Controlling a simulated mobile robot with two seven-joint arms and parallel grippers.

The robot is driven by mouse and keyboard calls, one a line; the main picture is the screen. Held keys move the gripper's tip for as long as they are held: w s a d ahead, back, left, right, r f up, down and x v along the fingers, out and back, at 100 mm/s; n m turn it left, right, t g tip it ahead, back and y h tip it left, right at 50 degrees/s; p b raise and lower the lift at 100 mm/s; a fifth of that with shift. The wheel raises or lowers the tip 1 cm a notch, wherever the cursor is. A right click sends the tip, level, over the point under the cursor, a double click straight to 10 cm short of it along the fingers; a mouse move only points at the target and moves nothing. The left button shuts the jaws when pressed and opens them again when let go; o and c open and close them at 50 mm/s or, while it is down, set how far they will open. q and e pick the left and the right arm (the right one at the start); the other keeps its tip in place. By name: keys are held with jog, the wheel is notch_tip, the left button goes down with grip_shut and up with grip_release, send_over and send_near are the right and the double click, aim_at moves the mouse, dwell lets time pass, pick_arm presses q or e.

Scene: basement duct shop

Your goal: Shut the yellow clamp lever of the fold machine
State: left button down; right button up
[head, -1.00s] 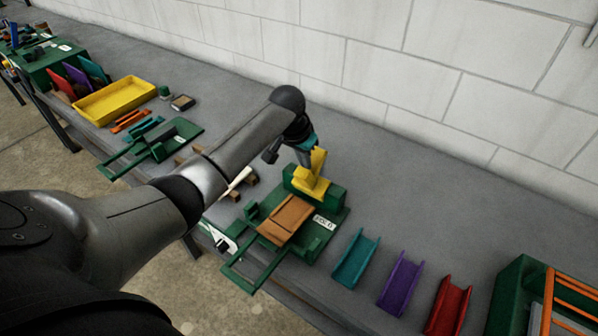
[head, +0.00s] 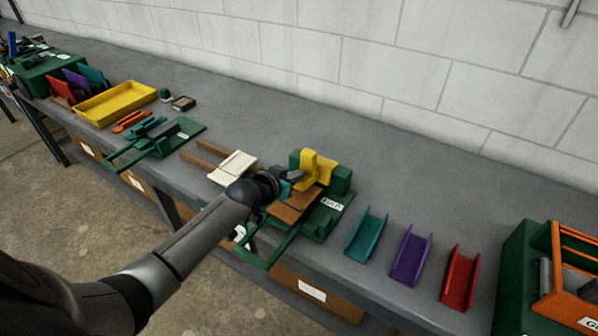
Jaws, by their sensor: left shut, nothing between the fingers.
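The green fold machine (head: 324,222) stands at the front of the bench with a brown sheet (head: 294,206) lying on its bed. Its yellow clamp lever (head: 308,161) stands up at the back of the machine, above a yellow block. My left gripper (head: 298,176) is shut and empty, at the front left of the lever and above the brown sheet. Its tip is close to the yellow parts; I cannot tell whether it touches them. My left forearm and wrist hide the machine's left part. My right gripper is not in view.
Teal (head: 367,236), purple (head: 411,256) and red (head: 460,279) channels lie to the right, before a green box with an orange rack (head: 576,262). A cream piece (head: 233,168) lies left of the machine. A second green machine (head: 181,137) and a yellow tray (head: 117,103) stand farther left.

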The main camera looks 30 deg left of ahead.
aim_at(296, 188)
pick_arm(q)
jog(key=shift+s+f+t+b, duration=0.25)
jog(key=shift+f+t+b, duration=0.2)
jog(key=shift+f, duration=0.2)
jog(key=shift+s+f+t+b, duration=0.2)
jog(key=shift+f+t+b, duration=0.25)
jog(key=shift+f, duration=0.15)
jog(key=shift+s+f+b, duration=0.15)
jog(key=shift+f+b, duration=0.25)
jog(key=shift+f, duration=0.1)
jog(key=shift+s+f, duration=0.1)
jog(key=shift+f, duration=0.05)
